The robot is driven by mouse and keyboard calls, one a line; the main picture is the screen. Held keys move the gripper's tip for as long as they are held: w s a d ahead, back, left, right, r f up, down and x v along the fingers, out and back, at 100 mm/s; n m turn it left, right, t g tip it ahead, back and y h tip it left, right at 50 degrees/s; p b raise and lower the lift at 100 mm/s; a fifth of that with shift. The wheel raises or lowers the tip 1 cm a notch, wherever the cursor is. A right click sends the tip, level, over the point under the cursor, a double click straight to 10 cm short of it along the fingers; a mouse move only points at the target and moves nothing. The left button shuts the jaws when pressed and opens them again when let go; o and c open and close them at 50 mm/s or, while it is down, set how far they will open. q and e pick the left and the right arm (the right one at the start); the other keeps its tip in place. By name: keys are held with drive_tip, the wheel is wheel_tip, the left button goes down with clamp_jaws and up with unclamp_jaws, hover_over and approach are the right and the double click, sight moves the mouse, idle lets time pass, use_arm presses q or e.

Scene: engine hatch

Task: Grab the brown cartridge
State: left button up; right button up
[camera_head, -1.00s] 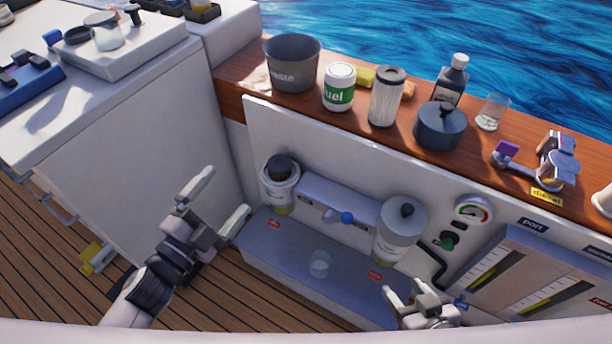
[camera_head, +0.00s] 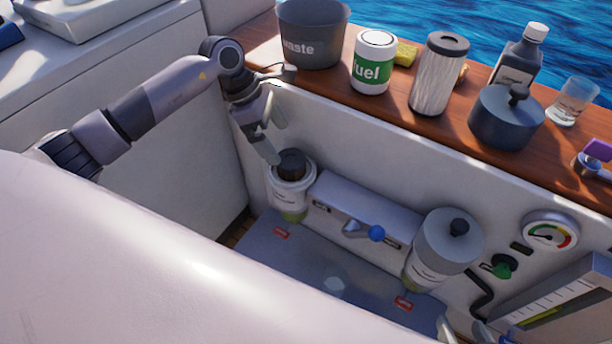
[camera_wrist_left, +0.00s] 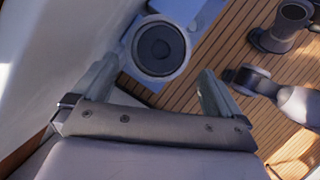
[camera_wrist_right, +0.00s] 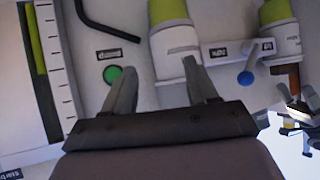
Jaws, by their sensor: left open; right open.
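The brown cartridge (camera_head: 291,163) sits upright in the open top of the left white filter housing (camera_head: 289,190), with only its dark upper end showing. In the left wrist view its round dark top (camera_wrist_left: 160,48) lies beyond the fingertips, roughly between them. My left gripper (camera_head: 271,137) is open and empty, just above and slightly left of the cartridge, fingers pointing down. My right gripper (camera_wrist_right: 158,75) is open and empty, in front of the panel near the right filter housing (camera_wrist_right: 172,42). In the head view only a bit of it shows at the bottom edge.
A valve with a blue knob (camera_head: 376,233) sits between the housings. The capped right housing (camera_head: 447,243), green knob (camera_head: 503,266) and gauge (camera_head: 550,232) are to the right. The wooden ledge (camera_head: 393,107) above holds a waste bin (camera_head: 312,35), fuel can (camera_head: 373,62) and ribbed cylinder (camera_head: 439,75).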

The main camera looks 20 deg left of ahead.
sight(289, 158)
use_arm(q)
drive_tip(key=b+x, duration=0.1)
drive_tip(key=x, duration=0.6)
drive_tip(key=c, duration=1.5)
